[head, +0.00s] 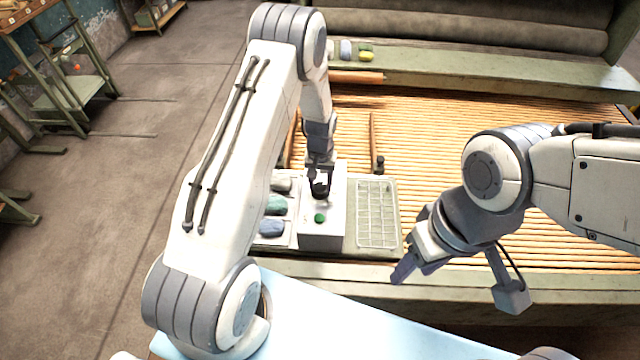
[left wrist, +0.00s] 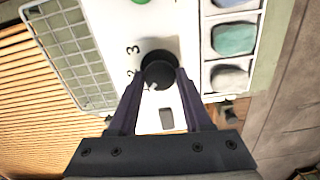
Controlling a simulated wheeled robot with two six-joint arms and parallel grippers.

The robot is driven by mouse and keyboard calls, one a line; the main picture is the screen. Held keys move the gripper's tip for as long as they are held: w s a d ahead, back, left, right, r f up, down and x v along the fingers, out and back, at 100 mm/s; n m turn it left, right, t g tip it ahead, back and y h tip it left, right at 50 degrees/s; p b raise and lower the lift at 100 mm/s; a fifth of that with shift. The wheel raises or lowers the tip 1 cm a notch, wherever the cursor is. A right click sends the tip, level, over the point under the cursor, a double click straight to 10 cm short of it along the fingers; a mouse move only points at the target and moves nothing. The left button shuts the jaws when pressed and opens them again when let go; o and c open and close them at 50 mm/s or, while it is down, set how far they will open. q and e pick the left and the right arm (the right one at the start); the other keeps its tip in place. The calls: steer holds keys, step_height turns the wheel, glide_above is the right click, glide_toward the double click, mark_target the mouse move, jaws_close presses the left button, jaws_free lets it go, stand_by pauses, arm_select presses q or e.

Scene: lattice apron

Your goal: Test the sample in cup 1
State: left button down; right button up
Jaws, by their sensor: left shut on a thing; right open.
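A white box (head: 322,236) with a green button (head: 319,217) stands on the green-grey ledge. In the left wrist view its top carries a round black dial (left wrist: 159,64), the printed numbers 2 and 3, and a small grey rectangle (left wrist: 166,118). A small white mark shows at the dial's lower edge. My left gripper (head: 319,192) is shut on the dial, its fingers on either side. A white tray beside the box holds three lumps: grey (left wrist: 229,77), green (head: 276,204) and blue (head: 271,228). I see no cup numbers. My right gripper (head: 402,268) is open and empty, right of the box.
A white wire rack (head: 377,213) lies right of the box. Slatted wooden rods (head: 450,150) spread behind it. Small coloured lumps (head: 356,53) sit on the far beam. A light-blue surface (head: 330,320) lies in front.

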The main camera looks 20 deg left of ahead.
mark_target(321, 186)
arm_select(q)
steer(key=shift+n, duration=0.6)
steer(key=shift+c, duration=1.7)
jaws_free()
step_height(321, 186, up, 10)
steer(key=b, duration=0.2)
steer(key=shift+r, duration=0.25)
